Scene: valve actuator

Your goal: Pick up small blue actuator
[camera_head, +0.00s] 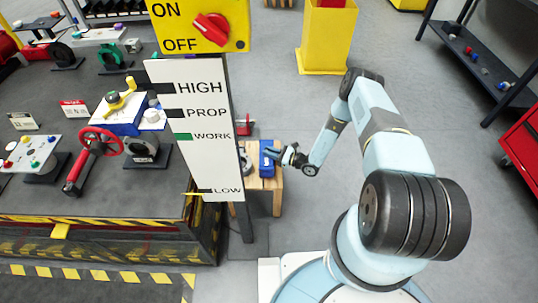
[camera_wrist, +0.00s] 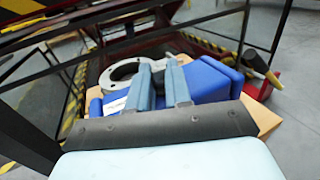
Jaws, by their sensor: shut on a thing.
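The small blue actuator (camera_head: 266,160) is on a low wooden stand (camera_head: 264,184) in the head view, just right of the sign's lower end. In the wrist view its blue body (camera_wrist: 213,82) spans the area around and behind the fingers. My gripper (camera_head: 280,152) reaches it from the right.
A grey metal ring (camera_wrist: 106,84) lies beside the actuator. A red object (camera_head: 243,127) stands behind the stand. The HIGH/PROP/WORK/LOW sign (camera_head: 205,165) and its post are close on the left, with the dark workbench (camera_head: 150,215) beyond.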

